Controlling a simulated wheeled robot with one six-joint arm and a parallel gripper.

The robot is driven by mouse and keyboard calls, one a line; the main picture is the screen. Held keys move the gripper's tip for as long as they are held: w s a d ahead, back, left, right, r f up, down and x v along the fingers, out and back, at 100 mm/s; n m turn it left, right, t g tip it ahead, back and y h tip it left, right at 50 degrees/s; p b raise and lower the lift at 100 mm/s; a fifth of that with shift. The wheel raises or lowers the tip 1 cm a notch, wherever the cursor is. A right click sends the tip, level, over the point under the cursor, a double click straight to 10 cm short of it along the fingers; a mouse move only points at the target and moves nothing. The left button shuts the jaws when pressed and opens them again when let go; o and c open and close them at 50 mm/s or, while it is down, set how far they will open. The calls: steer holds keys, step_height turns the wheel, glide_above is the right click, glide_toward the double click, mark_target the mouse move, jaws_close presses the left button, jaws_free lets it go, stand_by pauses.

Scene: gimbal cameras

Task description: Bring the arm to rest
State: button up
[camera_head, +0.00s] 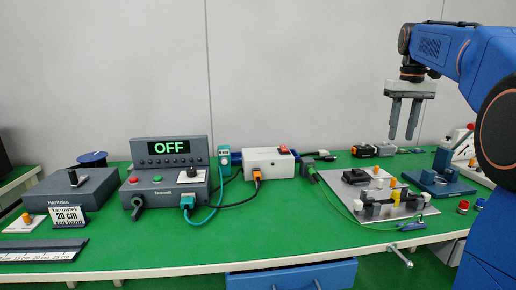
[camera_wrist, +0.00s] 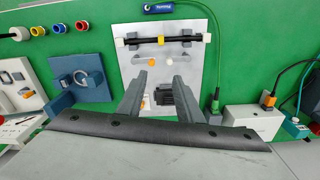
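My gripper (camera_head: 404,119) hangs from my blue arm (camera_head: 455,55) at the upper right, pointing down, well above the green bench (camera_head: 290,235). Its two grey fingers are apart with nothing between them. In the wrist view my gripper (camera_wrist: 162,78) also shows open fingers over a light grey plate (camera_wrist: 195,60). The plate carries a black bar with a yellow band (camera_wrist: 160,41) and a small dark block (camera_wrist: 180,98). The same plate (camera_head: 425,211) lies on the right part of the bench in the head view.
A grey control box (camera_head: 165,180) shows "OFF". A white box (camera_head: 268,160) with cables stands right of it. A blue fixture (camera_head: 440,182) and small colored rings (camera_head: 463,206) are at the right. A ruler (camera_head: 40,251) lies front left. The bench's front middle is clear.

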steer(key=s+a+f+t, duration=0.1)
steer(key=s+a+f, duration=0.4)
steer(key=s+f, duration=0.4)
steer(key=s+a+f+t, duration=0.2)
steer(key=s+a+f, duration=0.4)
steer(key=s+f, duration=0.3)
steer(key=s+a+f+n+t, duration=0.1)
steer(key=s+a+f, duration=0.5)
steer(key=s+f, duration=0.4)
steer(key=s, duration=0.3)
steer(key=shift+s+a, duration=0.15)
steer(key=shift+s, duration=0.15)
